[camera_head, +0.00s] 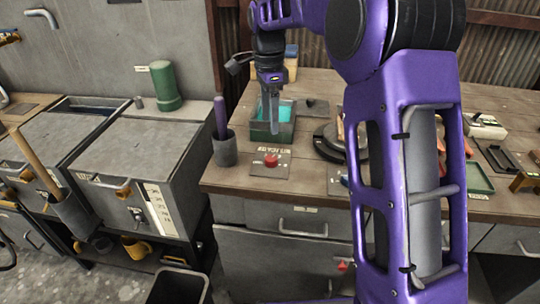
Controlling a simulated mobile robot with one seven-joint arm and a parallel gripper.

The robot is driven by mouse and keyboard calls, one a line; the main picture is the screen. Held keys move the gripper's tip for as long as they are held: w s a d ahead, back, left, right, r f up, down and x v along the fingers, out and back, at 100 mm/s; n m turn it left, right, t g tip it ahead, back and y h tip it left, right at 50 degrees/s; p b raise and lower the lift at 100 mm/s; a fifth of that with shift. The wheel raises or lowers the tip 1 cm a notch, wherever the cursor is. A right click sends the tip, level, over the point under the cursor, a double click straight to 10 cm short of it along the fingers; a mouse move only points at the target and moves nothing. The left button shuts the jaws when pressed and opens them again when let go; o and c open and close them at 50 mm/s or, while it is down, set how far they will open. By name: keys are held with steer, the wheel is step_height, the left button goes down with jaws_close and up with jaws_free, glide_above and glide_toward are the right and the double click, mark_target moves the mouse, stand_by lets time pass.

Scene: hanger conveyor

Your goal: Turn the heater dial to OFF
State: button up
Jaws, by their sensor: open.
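A red dial (271,160) sits on a small grey plate (272,172) with lettering and marks, near the front edge of the wooden bench. The lettering and the dial's setting are too small to read. My gripper (274,124) points down over a green tank (260,131) of teal liquid, just behind the dial. It is apart from the dial and looks empty. Its fingers overlap in this view, so the gap between them is hard to see.
A dark cup (225,153) holding a purple-handled tool stands left of the dial. A round dark stand (330,143) is to the right. My arm hides part of the right bench. A grey cabinet (133,150) stands left, and an open bin (178,287) on the floor.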

mark_target(270, 158)
steer(key=f, duration=0.3)
steer(key=f+b, duration=0.1)
steer(key=f, duration=0.7)
steer(key=shift+s+f, duration=0.25)
jaws_close()
